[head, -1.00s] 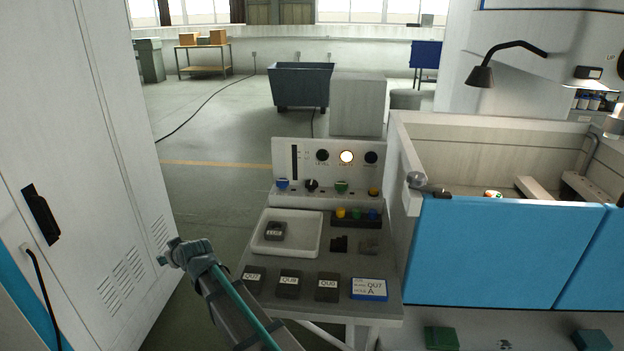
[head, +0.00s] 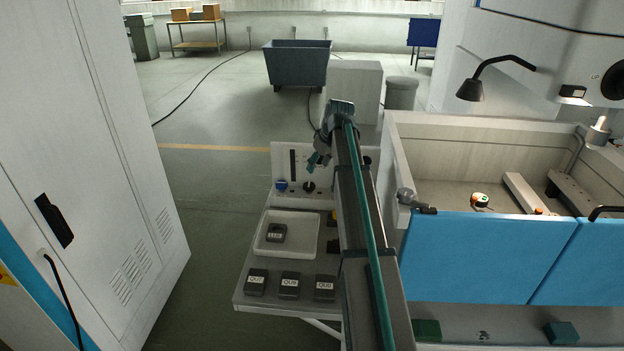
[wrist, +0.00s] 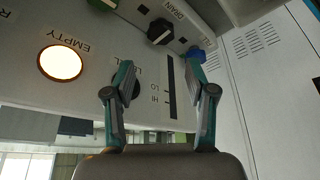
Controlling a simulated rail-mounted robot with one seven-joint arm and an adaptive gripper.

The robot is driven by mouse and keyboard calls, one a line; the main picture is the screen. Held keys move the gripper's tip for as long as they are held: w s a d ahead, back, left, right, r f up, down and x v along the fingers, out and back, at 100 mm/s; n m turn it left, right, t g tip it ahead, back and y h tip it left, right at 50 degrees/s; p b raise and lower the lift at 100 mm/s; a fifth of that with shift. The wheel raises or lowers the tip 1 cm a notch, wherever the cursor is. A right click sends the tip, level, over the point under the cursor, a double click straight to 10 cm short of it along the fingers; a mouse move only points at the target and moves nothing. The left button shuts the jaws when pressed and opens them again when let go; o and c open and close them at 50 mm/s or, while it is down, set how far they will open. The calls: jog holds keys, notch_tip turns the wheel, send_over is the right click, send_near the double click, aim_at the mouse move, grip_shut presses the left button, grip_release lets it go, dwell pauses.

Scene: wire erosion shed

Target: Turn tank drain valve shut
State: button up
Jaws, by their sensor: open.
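The drain valve is a black knob (head: 309,187) on the ledge of the control panel (head: 283,158). In the wrist view the black knob (wrist: 160,32) sits by the "DRAIN" label, with the panel upside down. My gripper (head: 315,160) is just above and in front of the panel in the head view. In the wrist view my gripper (wrist: 158,68) is open and empty, its fingers apart, with the knob beyond the gap between them. The blue knob (wrist: 197,54) by the fill label is close to the right fingertip. The knob's exact setting is unclear.
The "EMPTY" lamp (wrist: 60,63) glows. A green knob (wrist: 103,4) sits beside the drain knob. On the stand are a white tray (head: 262,245) and several dark labelled blocks. A blue-fronted tank (head: 480,255) stands right and a white cabinet (head: 95,150) left. My arm hides the panel's right part.

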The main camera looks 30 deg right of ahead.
aim_at(310, 185)
jog(key=p+x, duration=0.3)
jog(key=x, duration=0.7)
jog(key=shift+w+a+f, duration=0.15)
jog(key=shift+w+f, duration=0.05)
jog(key=shift+f, duration=0.1)
jog(key=shift+c, duration=0.2)
jog(key=c, duration=0.8)
jog(key=shift+c, duration=0.2)
